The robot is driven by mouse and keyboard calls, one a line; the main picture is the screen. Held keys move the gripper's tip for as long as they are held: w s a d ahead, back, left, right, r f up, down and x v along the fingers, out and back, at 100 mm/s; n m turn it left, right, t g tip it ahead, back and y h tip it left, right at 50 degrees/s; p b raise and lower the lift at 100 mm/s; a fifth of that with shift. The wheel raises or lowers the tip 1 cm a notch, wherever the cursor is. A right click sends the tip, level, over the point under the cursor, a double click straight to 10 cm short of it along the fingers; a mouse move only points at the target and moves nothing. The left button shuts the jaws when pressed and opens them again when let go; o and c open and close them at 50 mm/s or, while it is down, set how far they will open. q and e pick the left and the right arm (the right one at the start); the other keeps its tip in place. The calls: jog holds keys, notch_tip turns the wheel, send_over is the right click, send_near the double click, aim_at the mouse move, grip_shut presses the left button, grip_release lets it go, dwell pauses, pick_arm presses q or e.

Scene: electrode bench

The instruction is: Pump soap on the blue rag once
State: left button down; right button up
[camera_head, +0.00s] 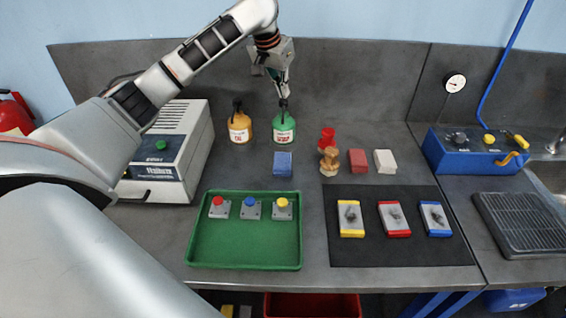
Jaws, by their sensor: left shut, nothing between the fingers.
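My left gripper (283,92) is shut with nothing in it. It points down directly over the green pump bottle (284,128), at its black pump head; I cannot tell whether it touches the head. The green bottle stands upright with a white and red label. A small folded blue rag (283,163) lies on the bench just in front of this bottle. A yellow-orange pump bottle (240,129) with a black pump stands to the left of the green one. My right gripper is not in view.
A green tray (244,262) with several button boxes lies in front. A white machine (191,130) stands left. Red and white blocks (385,161) and stamps are right of the rag. A black mat (400,253) holds several coloured pads. A blue device (470,160) stands far right.

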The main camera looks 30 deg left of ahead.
pick_arm(q)
jog(key=shift+f, duration=1.3)
jog(key=shift+r, duration=1.5)
notch_tip(320, 180, up, 6)
jog(key=shift+s+f, duration=0.1)
dwell(0.5)
